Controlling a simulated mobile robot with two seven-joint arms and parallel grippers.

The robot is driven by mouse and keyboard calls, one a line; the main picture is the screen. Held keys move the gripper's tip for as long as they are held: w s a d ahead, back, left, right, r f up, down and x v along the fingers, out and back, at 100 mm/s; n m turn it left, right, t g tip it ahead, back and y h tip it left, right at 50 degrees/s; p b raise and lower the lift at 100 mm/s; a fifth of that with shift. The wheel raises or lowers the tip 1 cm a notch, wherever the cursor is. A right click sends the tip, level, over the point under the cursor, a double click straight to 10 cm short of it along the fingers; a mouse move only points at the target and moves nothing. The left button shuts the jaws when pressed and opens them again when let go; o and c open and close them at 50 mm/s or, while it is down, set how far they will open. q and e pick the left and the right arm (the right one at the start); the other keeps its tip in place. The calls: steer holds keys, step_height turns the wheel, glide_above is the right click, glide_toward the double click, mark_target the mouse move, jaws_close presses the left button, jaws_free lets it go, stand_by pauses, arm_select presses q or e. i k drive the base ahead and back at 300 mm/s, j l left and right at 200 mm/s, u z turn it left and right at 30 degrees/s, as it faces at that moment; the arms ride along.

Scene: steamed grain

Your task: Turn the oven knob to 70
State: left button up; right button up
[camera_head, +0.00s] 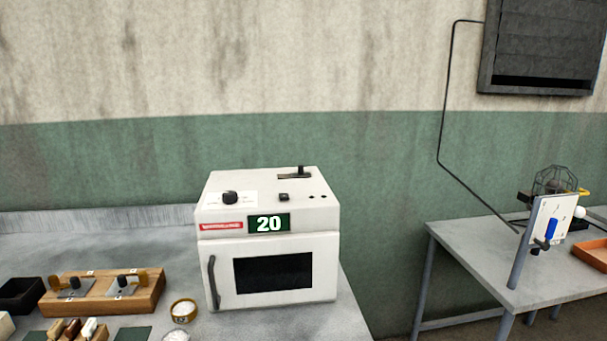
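The white oven (215,255) stands on the grey table, its door with the dark window shut. Its black round knob (230,197) sits on the sloped top panel at the left, on a white label. The green display (269,223) on the front reads 20. A black lever (298,172) and a small black button (283,197) are also on top. Neither of my grippers shows in the head view.
A wooden block with metal plates (142,296), a black bin (20,294) and small bowls of white grain (183,311) stand left of the oven. A second table (480,262) at right holds a wire cage (555,181) and an orange tray (593,250).

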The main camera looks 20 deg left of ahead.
mark_target(230, 197)
steer(key=k+j, duration=0.15)
steer(key=j, duration=0.3)
steer(key=k+j, duration=0.1)
steer(key=j, duration=0.3)
steer(key=k+j, duration=0.15)
steer(key=j, duration=0.3)
steer(key=k+j, duration=0.1)
steer(key=j, duration=0.35)
steer(key=k+j, duration=0.15)
steer(key=j, duration=0.3)
steer(key=i+l, duration=0.1)
steer(key=l, duration=0.3)
steer(key=i+l+u, duration=0.1)
steer(key=l+u, duration=0.4)
steer(key=l, duration=0.25)
steer(key=i, duration=0.05)
